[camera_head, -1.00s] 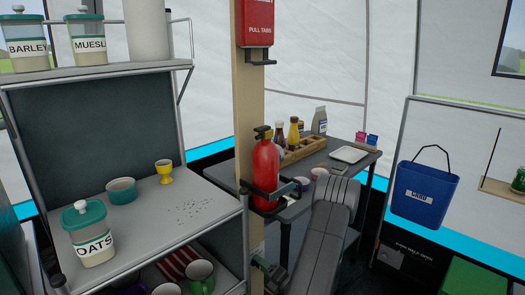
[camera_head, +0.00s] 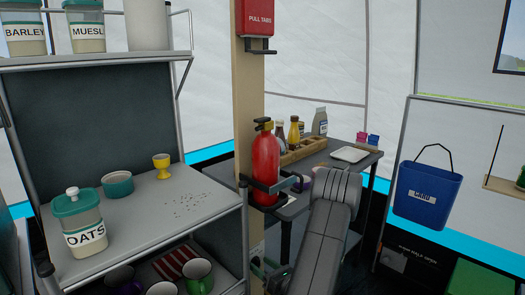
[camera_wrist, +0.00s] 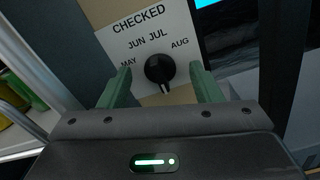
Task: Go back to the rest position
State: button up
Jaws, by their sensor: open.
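My gripper (camera_wrist: 160,82) is open in the wrist view, its two green fingers spread wide. A black round knob (camera_wrist: 158,69) shows between them, with visible gaps on both sides. The knob sits on a white dial plate (camera_wrist: 128,45) reading CHECKED, with MAY, JUN, JUL and AUG around it. A pale mark shows at the knob's lower edge. Nothing is held in the fingers. In the head view, my grey arm reaches up from the bottom centre, right of a wooden post (camera_head: 250,90); the dial is not clearly visible there.
A red extinguisher (camera_head: 265,165) hangs in a black bracket on the post, close to my arm. A metal shelf (camera_head: 150,215) with an oats jar (camera_head: 79,222) stands left. A dark table (camera_head: 300,170) stands behind. A blue bucket (camera_head: 426,194) hangs right.

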jog(key=n+b, duration=0.2)
jog(key=n, duration=0.3)
jog(key=shift+s+n, duration=0.1)
jog(key=shift+n, duration=0.3)
jog(key=shift+r, duration=0.1)
